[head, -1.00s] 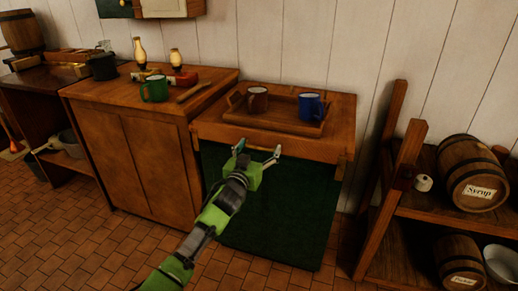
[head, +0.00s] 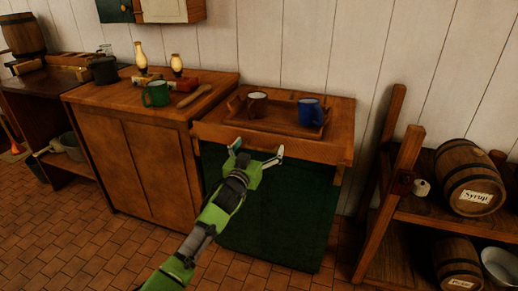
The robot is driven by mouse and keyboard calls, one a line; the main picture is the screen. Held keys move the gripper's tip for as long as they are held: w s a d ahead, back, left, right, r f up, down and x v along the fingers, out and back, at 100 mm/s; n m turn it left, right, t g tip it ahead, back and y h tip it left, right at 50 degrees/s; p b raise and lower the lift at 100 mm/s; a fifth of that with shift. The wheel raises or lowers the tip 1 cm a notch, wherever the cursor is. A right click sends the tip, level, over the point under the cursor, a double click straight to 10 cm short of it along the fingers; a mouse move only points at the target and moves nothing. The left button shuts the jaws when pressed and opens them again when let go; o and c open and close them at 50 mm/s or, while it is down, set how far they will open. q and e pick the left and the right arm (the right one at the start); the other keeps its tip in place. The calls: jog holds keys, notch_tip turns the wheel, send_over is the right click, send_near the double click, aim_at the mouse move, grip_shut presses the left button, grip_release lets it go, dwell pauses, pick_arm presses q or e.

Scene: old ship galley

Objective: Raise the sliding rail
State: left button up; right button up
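A brown wooden front rail (head: 300,153) runs along the near edge of the wooden counter (head: 340,112). I cannot tell its exact height relative to the counter top. My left gripper (head: 258,151) is at the rail's front, near its middle, with its two fingers spread wide and nothing seen between them. I cannot tell whether the fingertips touch the rail. My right gripper is not in view.
A wooden tray (head: 283,129) on the counter holds a brown mug (head: 257,104) and a blue mug (head: 310,111). A barrel shelf (head: 430,208) stands at right.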

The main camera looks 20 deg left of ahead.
pick_arm(q)
jog(key=shift+f, duration=0.2)
jog(key=shift+s, duration=0.3)
jog(key=s, duration=1.1)
jog(key=shift+s+a, duration=0.2)
